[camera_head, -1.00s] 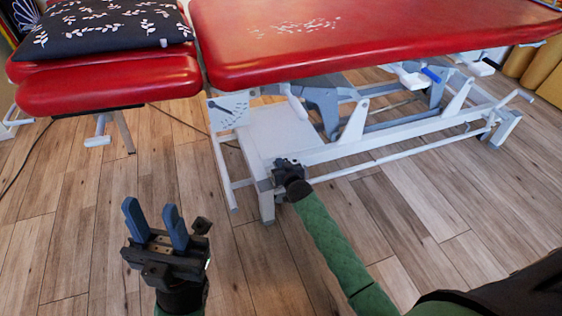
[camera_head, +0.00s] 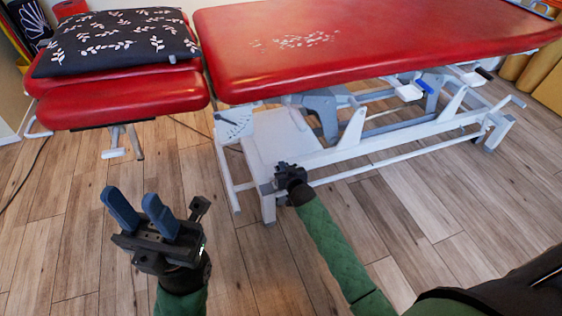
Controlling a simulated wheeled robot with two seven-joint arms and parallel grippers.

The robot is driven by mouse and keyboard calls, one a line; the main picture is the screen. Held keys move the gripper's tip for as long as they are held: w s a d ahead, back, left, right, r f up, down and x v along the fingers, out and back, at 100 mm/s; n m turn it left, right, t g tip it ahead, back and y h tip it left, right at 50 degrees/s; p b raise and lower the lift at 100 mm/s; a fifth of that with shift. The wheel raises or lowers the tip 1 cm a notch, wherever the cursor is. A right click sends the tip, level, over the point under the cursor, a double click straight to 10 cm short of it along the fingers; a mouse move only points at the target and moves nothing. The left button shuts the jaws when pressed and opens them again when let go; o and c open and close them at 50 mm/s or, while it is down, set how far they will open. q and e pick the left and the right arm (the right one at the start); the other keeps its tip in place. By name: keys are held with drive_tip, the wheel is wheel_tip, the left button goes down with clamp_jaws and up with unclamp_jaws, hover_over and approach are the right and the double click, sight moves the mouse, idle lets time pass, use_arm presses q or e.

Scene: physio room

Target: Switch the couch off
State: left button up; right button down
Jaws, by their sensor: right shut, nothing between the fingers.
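The couch (camera_head: 400,45) is a red padded treatment table on a white and grey metal frame (camera_head: 350,157). Its separate head section (camera_head: 130,98) is at the left. My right gripper (camera_head: 281,172) is at the near left end of the frame, in front of the white base plate (camera_head: 283,135). Its fingers are shut and empty; their tips are mostly hidden, and I cannot tell whether they touch the frame. My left gripper (camera_head: 132,198) is open and empty above the floor at the lower left, apart from the couch. No switch can be clearly made out.
A black pillow with white leaves (camera_head: 115,40) lies on the head section. A dark cable (camera_head: 28,178) runs over the wooden floor at the left. Yellow rolls (camera_head: 540,75) stand at the far right. The floor (camera_head: 440,240) before the couch is clear.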

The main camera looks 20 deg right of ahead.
drive_tip(key=p+v, duration=0.1)
drive_tip(key=v, duration=0.5)
drive_tip(key=shift+s+a+p, duration=0.2)
drive_tip(key=shift+s+p, duration=0.1)
drive_tip(key=shift+p, duration=0.05)
drive_tip(key=shift+r, duration=0.15)
